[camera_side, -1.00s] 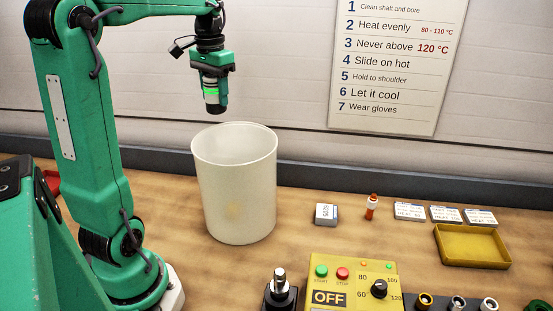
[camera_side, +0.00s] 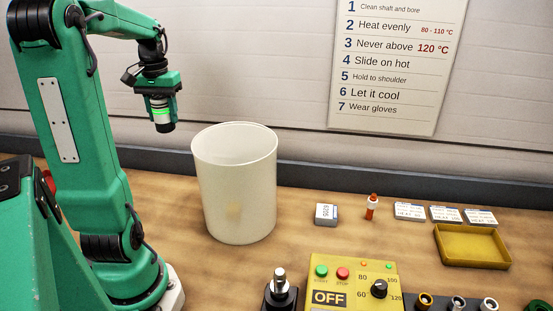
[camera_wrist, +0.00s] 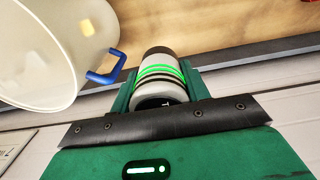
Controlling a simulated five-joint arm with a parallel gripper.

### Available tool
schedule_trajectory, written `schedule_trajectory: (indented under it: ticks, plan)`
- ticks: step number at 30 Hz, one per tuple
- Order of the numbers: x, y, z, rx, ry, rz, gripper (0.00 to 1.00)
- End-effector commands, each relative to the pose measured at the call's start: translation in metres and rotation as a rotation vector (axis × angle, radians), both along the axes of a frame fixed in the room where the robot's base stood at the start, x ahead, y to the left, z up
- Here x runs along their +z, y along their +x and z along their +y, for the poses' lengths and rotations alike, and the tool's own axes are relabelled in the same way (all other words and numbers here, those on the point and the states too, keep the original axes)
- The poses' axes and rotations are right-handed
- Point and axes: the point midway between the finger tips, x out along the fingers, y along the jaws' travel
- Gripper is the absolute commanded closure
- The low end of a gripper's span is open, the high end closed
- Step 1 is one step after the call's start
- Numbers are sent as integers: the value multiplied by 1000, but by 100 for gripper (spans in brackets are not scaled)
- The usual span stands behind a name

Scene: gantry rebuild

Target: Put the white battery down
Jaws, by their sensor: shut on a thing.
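The white battery (camera_side: 160,108) has a green band and dark ends. My gripper (camera_side: 161,112) is shut on it and holds it in the air, left of the white bin and about level with its rim or higher. In the wrist view the battery (camera_wrist: 160,82) sits between the two green jaws of my gripper (camera_wrist: 158,85), with dark and green rings around it. It stands nearly upright in the side view, tilted a little.
A tall white bin (camera_side: 235,190) stands on the wooden bench; the wrist view shows its blue handle (camera_wrist: 106,72).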

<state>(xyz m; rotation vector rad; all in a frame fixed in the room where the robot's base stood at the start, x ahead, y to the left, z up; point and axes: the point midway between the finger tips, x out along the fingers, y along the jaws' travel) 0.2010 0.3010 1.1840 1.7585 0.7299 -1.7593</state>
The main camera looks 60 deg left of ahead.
Motion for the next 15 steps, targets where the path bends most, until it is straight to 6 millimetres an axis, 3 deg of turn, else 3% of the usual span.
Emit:
schedule_trajectory:
  ticks: [9,15]
  plan:
    - [-86,0,-1,-2,-4,2,88]
    - [-119,0,0,-2,-1,1,88]
